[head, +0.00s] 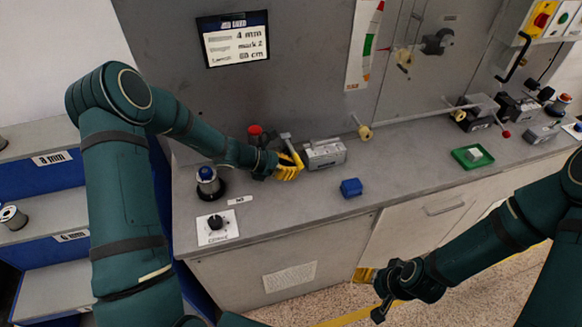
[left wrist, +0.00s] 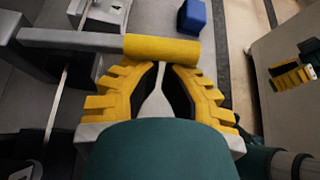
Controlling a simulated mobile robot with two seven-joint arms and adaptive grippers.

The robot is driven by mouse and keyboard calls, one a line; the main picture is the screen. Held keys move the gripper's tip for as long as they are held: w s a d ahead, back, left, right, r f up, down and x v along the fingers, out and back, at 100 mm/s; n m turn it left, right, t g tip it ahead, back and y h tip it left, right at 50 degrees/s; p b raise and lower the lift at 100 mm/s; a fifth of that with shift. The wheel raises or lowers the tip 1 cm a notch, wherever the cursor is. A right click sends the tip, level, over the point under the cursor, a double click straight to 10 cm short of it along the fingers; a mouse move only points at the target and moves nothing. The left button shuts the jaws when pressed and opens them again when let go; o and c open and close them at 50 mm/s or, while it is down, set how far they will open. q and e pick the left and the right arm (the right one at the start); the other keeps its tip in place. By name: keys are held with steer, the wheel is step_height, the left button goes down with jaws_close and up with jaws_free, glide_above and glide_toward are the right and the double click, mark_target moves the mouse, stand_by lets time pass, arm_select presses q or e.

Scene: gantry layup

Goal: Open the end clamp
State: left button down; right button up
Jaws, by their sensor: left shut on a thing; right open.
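The end clamp (head: 325,153) is a grey metal block on the bench top, left of centre in the head view. A grey lever (left wrist: 70,39) with a yellow grip (left wrist: 162,47) crosses the top of the left wrist view. My left gripper (head: 297,163) is beside the clamp's left end. Its yellow fingers (left wrist: 165,72) are shut on the lever's yellow grip, and the fingertips are partly hidden by it. My right gripper (head: 366,276) is low in front of the bench, open and away from the clamp.
A blue block (head: 351,187) lies right of the clamp near the bench front. A red button (head: 255,131), a blue-topped device (head: 207,181) and a black dial (head: 216,222) stand around the left arm. A green tray (head: 473,157) lies further right. The front middle bench is clear.

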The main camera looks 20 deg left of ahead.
arm_select(q)
step_height(320, 180, up, 8)
steer(key=w+a+p, duration=0.1)
steer(key=w+p, duration=0.1)
steer(key=p, duration=0.2)
steer(key=shift+w+a, duration=0.2)
steer(key=shift+a, duration=0.05)
steer(key=shift+r, duration=0.1)
stand_by(0.5)
step_height(320, 180, up, 10)
stand_by(0.4)
steer(key=shift+a, duration=0.1)
stand_by(0.3)
